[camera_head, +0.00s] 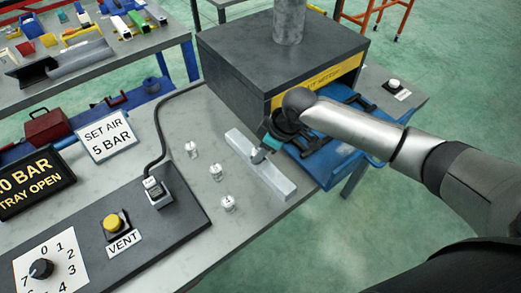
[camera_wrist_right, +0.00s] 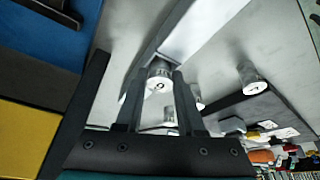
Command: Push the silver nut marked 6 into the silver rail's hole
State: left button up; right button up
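The silver rail (camera_head: 260,166) lies on the grey bench, and its end also shows in the right wrist view (camera_wrist_right: 205,28). My right gripper (camera_head: 262,151) is over the rail. In the right wrist view a silver nut (camera_wrist_right: 159,82) sits between the fingertips of this gripper (camera_wrist_right: 159,92), close against the rail. The fingers appear closed on it. I cannot read its mark, and the rail's hole is hidden. Three other small silver pieces stand on the bench left of the rail: one at the back (camera_head: 191,149), one in the middle (camera_head: 216,171), one in front (camera_head: 228,203). My left gripper is not in view.
A black panel carries a yellow VENT button (camera_head: 112,222) and a numbered dial (camera_head: 41,268). Signs (camera_head: 107,134) stand at left. The bench's front right edge is near the rail.

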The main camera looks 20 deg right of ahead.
jog(key=o, duration=0.3)
jog(key=shift+o, duration=0.2)
jog(key=p+v, duration=0.2)
jog(key=v, duration=1)
jog(key=shift+r, duration=0.25)
jog(key=shift+a, duration=0.1)
